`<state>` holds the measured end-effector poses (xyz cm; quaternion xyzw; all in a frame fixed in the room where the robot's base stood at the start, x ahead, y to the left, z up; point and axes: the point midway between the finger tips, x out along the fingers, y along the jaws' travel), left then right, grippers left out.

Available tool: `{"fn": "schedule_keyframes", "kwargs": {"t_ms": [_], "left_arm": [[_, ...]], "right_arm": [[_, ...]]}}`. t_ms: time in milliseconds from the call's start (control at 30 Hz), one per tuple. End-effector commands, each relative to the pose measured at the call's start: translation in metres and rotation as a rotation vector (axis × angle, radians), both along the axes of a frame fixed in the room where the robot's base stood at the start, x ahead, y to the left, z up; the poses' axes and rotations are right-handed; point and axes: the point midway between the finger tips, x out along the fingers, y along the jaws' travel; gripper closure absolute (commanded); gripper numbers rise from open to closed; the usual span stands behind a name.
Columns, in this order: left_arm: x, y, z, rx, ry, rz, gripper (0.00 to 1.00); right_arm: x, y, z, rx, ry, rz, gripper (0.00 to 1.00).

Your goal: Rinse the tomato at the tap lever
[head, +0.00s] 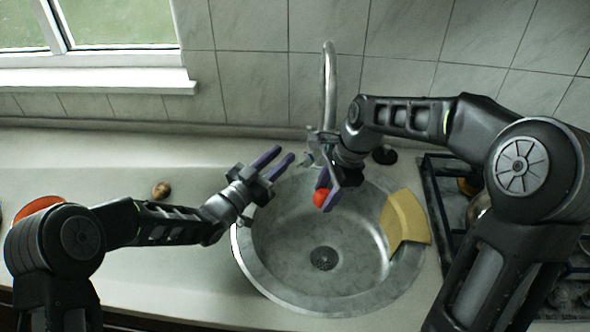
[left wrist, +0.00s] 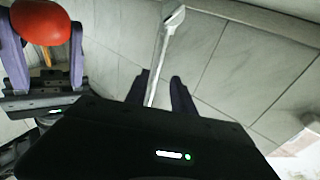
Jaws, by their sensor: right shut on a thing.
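The red tomato (head: 320,197) is between the purple fingers of my right gripper (head: 328,196), over the back of the round metal sink (head: 262,270). The tomato also shows at the top left of the left wrist view (left wrist: 42,20). The tall metal tap (head: 329,80) stands behind the sink; my right wrist covers its lower part, and the lever is hard to make out. My left gripper (head: 280,164) is open and empty at the sink's back left, left of the tap. In the left wrist view, the tap (left wrist: 165,40) appears beyond its parted fingers (left wrist: 160,88).
A yellow cloth (head: 405,219) lies over the sink's right rim. A gas hob (head: 436,185) is at the right. A small brown round thing (head: 160,189) and an orange dish (head: 38,204) are on the counter at left. The counter between them and the sink is mostly clear.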

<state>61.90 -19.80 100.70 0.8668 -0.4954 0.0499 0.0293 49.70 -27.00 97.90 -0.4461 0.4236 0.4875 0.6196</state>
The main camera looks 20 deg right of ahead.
Motion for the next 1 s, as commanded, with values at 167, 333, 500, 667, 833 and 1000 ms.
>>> {"fn": "schedule_keyframes", "kwargs": {"t_ms": [167,333,500,667,833,1000], "left_arm": [[0.006,0.009,-0.002,-0.002,0.005,0.018,0.86],[0.010,0.038,-0.013,-0.069,0.130,0.035,1.00],[0.000,0.049,-0.020,-0.258,0.436,-0.010,1.00],[-0.012,0.053,-0.023,-0.464,0.774,-0.070,1.00],[-0.025,0.048,-0.023,-0.646,1.093,-0.140,1.00],[-0.029,0.047,-0.023,-0.756,1.284,-0.175,1.00]], "right_arm": [[0.000,0.000,0.000,0.000,0.000,0.000,0.98],[0.000,0.000,0.000,0.000,0.000,0.000,0.98],[0.000,0.000,0.000,0.000,0.000,0.000,0.98],[0.000,0.000,0.000,0.000,0.000,0.000,0.98],[0.000,0.000,0.000,0.000,0.000,0.000,0.98],[0.000,0.000,0.000,0.000,0.000,0.000,0.98]]}}
